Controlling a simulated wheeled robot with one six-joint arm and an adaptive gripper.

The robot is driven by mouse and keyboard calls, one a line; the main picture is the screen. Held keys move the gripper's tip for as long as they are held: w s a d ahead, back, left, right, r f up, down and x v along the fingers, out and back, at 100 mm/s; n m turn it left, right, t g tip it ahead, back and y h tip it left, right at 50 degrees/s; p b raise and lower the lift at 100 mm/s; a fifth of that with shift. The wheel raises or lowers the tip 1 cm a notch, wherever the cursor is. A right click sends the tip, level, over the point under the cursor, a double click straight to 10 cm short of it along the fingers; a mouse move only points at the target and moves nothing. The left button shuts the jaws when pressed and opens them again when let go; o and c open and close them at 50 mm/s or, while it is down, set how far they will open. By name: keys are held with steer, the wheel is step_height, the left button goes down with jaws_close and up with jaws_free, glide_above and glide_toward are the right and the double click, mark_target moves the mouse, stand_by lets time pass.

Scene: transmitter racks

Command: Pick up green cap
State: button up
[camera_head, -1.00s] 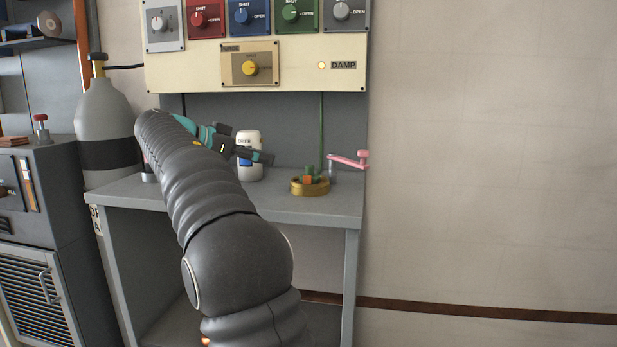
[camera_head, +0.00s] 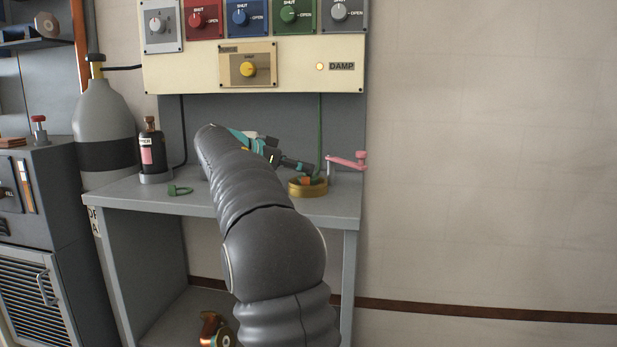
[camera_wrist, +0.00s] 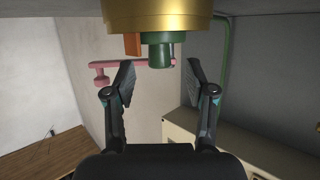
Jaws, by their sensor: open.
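A green cap-like piece (camera_wrist: 160,50) stands at the gold dish (camera_wrist: 155,14), beside an orange block (camera_wrist: 132,44). The wrist view shows them upside down. In the head view the gold dish (camera_head: 308,188) sits on the grey bench near its right end, with the green piece partly hidden behind my gripper (camera_head: 305,166). My gripper (camera_wrist: 160,80) is open and empty. Its fingertips lie either side of the green piece's line, short of it in the wrist view, with no contact visible. A second green piece, loop-shaped (camera_head: 180,190), lies on the bench at left.
A pink crank (camera_head: 347,161) stands right of the dish. A green line (camera_head: 319,125) runs down behind it. A dark bottle (camera_head: 150,150) stands at the bench's left. The valve panel (camera_head: 200,70) is above. The front right of the bench (camera_head: 335,212) is clear.

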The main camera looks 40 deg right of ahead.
steer(key=shift+x, duration=0.95)
jaws_close()
step_height(320, 180, up, 18)
steer(key=p, duration=0.4)
steer(key=shift+f, duration=0.1)
